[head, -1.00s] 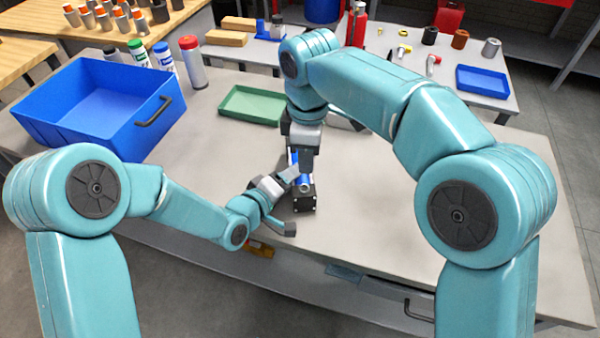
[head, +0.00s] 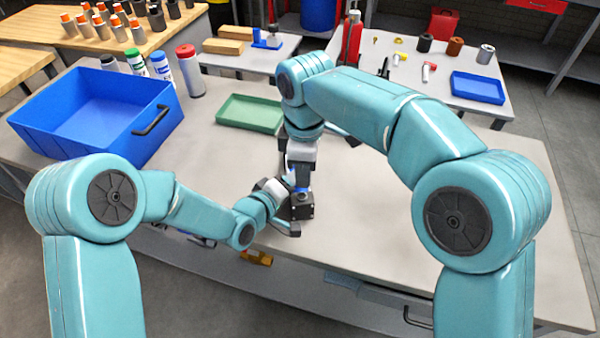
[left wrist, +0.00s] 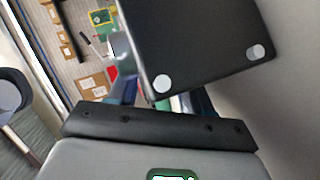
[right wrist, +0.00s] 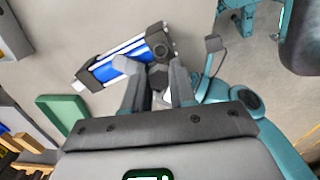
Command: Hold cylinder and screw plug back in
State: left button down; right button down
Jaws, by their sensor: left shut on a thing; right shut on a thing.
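The cylinder, a blue tube (right wrist: 122,62) with black end blocks and pale rods, lies on the table in the right wrist view. In the head view mostly its black end block (head: 303,208) shows. The left wrist view shows a black block with silver bolts (left wrist: 205,45) close up. My left gripper (head: 284,207) is shut on the cylinder near this end, from the left. My right gripper (head: 301,181) points down over the same end. In the right wrist view its fingers (right wrist: 160,88) close on a small grey piece, seemingly the plug, mostly hidden between them.
A green tray (head: 250,113) lies behind my grippers. A blue bin (head: 60,125) and several bottles (head: 190,72) stand at the left. The table's right side is clear. A back table holds a blue tray (head: 478,87) and small parts.

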aim_at(303, 198)
jog(key=shift+f, duration=1.55)
jog(key=shift+f, duration=0.15)
jog(key=shift+f, duration=0.7)
jog(key=shift+a+f, duration=0.15)
jog(key=shift+f, duration=0.5)
jog(key=m, duration=0.3)
